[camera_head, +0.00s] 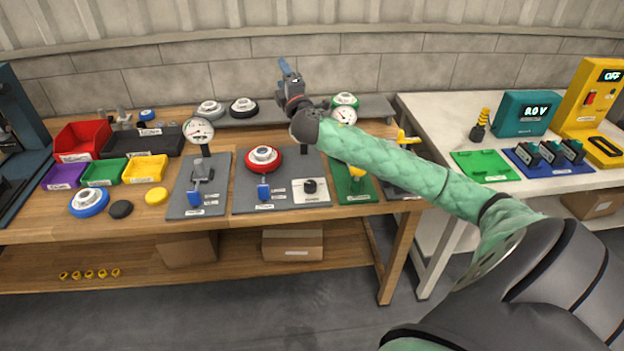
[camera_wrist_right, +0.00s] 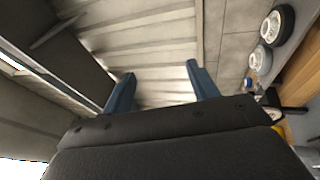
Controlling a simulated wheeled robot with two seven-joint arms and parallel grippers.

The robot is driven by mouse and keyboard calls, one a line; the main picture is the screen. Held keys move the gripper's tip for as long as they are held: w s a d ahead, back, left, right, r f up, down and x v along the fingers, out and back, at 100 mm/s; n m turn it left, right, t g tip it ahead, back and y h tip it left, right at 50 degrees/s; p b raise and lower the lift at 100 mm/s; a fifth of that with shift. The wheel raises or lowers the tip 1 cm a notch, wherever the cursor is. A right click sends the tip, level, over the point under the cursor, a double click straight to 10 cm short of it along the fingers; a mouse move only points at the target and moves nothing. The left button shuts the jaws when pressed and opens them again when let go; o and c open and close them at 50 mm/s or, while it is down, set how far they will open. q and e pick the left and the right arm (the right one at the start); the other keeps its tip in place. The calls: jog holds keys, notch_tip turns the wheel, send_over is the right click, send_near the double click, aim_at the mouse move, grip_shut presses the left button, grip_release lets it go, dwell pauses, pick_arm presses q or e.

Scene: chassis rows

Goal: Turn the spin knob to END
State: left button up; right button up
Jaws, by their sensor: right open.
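A small black knob (camera_head: 310,186) sits on a white box, which I take for the spin knob. The box (camera_head: 312,198) is on the right part of a grey plate in the middle of the wooden bench. Its markings are too small to read, so I cannot tell the knob's setting. My right gripper (camera_head: 289,72) is raised above the back of the bench, well away from the knob, with its blue fingers pointing up. In the right wrist view the fingers (camera_wrist_right: 161,84) stand apart with nothing between them. My left gripper is not in view.
A red-rimmed wheel (camera_head: 263,160) and a blue lever (camera_head: 263,190) share the grey plate. A green plate (camera_head: 352,190) lies just right of it. My right forearm crosses above the bench's right side. A white table (camera_head: 480,195) with a yellow machine (camera_head: 590,95) stands at right.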

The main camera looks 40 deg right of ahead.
notch_tip(320, 180, up, 5)
jog(key=w+a+n+t+y, duration=0.1)
jog(key=w+n+t+y, duration=0.1)
jog(key=n+y, duration=0.85)
jog(key=n+g, duration=2.2)
jog(key=n, duration=0.5)
send_near(311, 183)
jog(key=f, duration=0.1)
pick_arm(q)
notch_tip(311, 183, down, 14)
jog(key=p, duration=0.3)
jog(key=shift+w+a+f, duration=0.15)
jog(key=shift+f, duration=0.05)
pick_arm(e)
jog(key=x, duration=0.7)
jog(key=shift+w+a+f, duration=0.1)
jog(key=shift+a+f, duration=0.1)
jog(key=shift+a, duration=0.15)
jog(key=c, duration=1)
